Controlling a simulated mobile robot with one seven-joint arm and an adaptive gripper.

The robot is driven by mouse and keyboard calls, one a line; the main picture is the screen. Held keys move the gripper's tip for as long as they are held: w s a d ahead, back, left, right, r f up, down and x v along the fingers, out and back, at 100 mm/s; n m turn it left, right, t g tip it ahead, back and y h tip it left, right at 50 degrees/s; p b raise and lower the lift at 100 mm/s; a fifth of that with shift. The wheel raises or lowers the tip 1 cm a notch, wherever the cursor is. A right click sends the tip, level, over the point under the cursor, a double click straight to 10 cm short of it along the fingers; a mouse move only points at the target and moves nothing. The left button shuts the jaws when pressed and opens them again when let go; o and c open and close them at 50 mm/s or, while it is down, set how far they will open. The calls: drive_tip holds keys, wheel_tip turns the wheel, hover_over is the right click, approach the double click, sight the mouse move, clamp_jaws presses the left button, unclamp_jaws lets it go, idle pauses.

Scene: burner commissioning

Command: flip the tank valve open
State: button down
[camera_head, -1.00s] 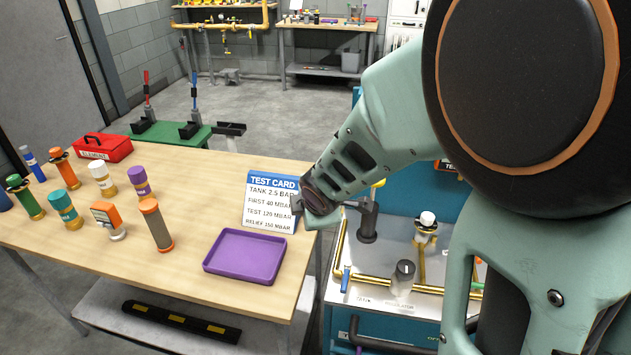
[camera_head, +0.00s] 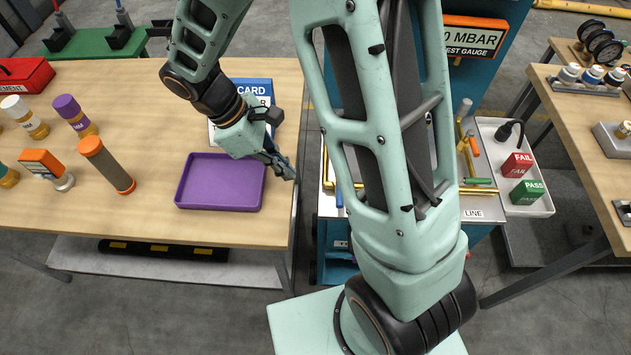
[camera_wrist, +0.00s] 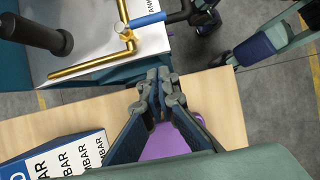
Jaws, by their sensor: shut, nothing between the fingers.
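The tank valve shows in the wrist view as a blue lever (camera_wrist: 147,20) on a brass pipe, beside a partly visible TANK label. In the head view a small part of the blue lever (camera_head: 339,197) shows at the left edge of the burner rig, mostly hidden by my arm. My gripper (camera_head: 287,172) is shut and empty, over the table's right edge beside the purple tray. In the wrist view my gripper (camera_wrist: 159,76) points toward the rig, its fingertips together and apart from the lever.
The purple tray (camera_head: 220,182) lies close to my gripper. The test card (camera_head: 245,100) stands behind it. A gauge table (camera_head: 580,130) stands at right. Several cylinders stand on the table's left.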

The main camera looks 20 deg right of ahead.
sight(340, 190)
drive_tip(key=shift+s, duration=0.15)
drive_tip(key=shift+d, duration=0.1)
drive_tip(key=d+f, duration=0.2)
drive_tip(key=s+d+f, duration=0.1)
drive_tip(key=d+f, duration=0.1)
drive_tip(key=f, duration=0.1)
drive_tip(key=s+d+f, duration=0.1)
drive_tip(key=d+f, duration=0.1)
drive_tip(key=f, duration=0.1)
drive_tip(key=shift+s+d+f+p, duration=0.1)
drive_tip(key=shift+d+p, duration=0.25)
drive_tip(key=shift+d, duration=0.05)
drive_tip(key=shift+s+d, duration=0.15)
drive_tip(key=shift+d, duration=0.4)
drive_tip(key=shift+d, duration=0.1)
